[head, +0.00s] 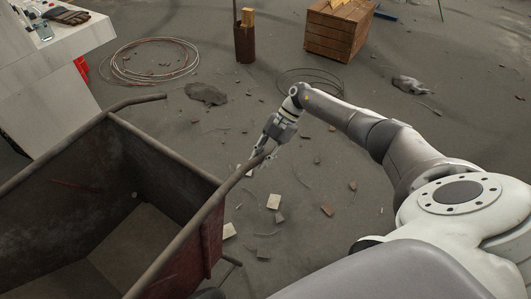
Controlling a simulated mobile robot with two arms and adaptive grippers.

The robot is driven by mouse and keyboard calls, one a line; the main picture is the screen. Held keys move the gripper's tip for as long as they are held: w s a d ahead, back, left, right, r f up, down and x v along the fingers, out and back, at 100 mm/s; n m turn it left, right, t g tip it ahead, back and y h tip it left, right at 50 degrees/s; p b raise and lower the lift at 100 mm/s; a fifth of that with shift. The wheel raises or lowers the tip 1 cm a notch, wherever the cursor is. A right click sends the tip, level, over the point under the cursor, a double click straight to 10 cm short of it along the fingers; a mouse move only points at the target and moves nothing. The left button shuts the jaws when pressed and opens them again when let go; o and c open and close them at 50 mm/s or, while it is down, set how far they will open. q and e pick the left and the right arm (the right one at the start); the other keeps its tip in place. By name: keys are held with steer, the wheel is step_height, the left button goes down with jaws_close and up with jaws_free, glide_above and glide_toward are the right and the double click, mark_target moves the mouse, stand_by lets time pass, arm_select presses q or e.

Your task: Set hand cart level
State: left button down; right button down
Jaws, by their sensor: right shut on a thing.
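The hand cart (168,175) is a rusty, dark metal tub with a reddish outer side. It fills the lower left of the head view, and its inside looks empty. Two bar handles run out from its rim, a bent left one (137,102) and a right one (240,174). My right gripper (261,153) is shut on the end of the right handle. The cart's near end and most of its underside are out of view or hidden, and I cannot tell how far it tilts. My left gripper is not in view.
A white counter (65,40) with gloves stands at upper left. Coiled wire (150,62), a wooden crate (338,30) and a brown post-like container (244,42) are beyond the cart. Small rubble (273,201) litters the grey floor around my right gripper.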

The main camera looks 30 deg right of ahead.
steer(key=shift+w+d+f, duration=0.1)
steer(key=shift+d+f, duration=0.1)
steer(key=shift+f, duration=0.2)
steer(key=shift+s+f, duration=0.15)
steer(key=shift+s, duration=0.05)
steer(key=c, duration=1.5)
jaws_free()
steer(key=shift+w+f, duration=0.1)
steer(key=shift+o, duration=1.3)
steer(key=shift+w, duration=0.2)
steer(key=shift+s+r, duration=0.1)
steer(key=shift+r, duration=0.1)
steer(key=v, duration=1.1)
steer(key=shift+d+r, duration=0.25)
steer(key=shift+d, duration=0.1)
